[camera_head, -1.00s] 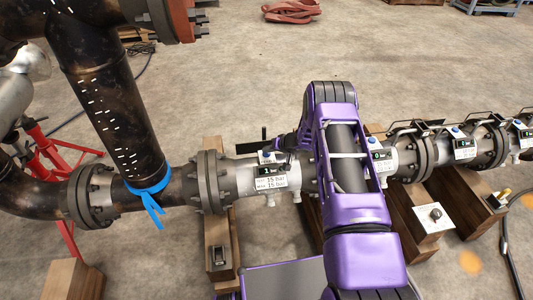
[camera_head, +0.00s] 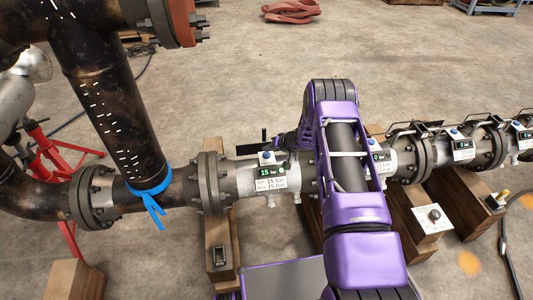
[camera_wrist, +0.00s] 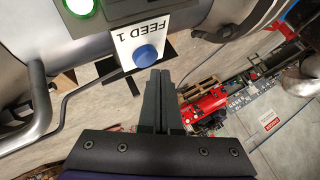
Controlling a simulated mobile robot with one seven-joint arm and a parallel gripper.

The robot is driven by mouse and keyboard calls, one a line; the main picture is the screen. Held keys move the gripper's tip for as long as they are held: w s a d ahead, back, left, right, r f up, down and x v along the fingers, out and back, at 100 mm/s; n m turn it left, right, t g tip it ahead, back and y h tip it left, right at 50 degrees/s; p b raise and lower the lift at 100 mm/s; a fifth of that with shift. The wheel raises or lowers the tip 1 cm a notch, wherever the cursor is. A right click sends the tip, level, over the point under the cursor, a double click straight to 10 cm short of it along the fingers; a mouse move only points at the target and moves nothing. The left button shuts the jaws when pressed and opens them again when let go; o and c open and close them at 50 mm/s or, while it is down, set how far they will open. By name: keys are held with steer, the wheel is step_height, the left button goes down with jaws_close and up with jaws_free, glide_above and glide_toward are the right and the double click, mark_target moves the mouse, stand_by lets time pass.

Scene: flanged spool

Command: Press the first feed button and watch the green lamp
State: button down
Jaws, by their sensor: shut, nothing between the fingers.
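The first feed button (camera_wrist: 146,55) is a blue round cap on a white plate marked FEED 1 (camera_wrist: 137,38), upside down in the wrist view. In the head view the blue button (camera_head: 267,155) sits on top of the first pipe unit. My gripper (camera_wrist: 159,73) is shut and empty, its fingertips just beside the button; I cannot tell whether they touch it. The green lamp (camera_wrist: 80,7) glows bright at the top edge of the wrist view, partly cut off. The first unit's display (camera_head: 264,173) reads 15 in green. My arm hides the pipe to its right.
More pipe units with blue buttons (camera_head: 453,133) run off to the right. A dark vertical pipe (camera_head: 118,120) with blue tape stands left. Wooden blocks (camera_head: 222,235) support the line. Concrete floor behind is mostly clear.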

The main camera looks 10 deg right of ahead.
mark_target(268, 156)
steer(key=shift+r+p, duration=2)
steer(key=shift+r, duration=0.5)
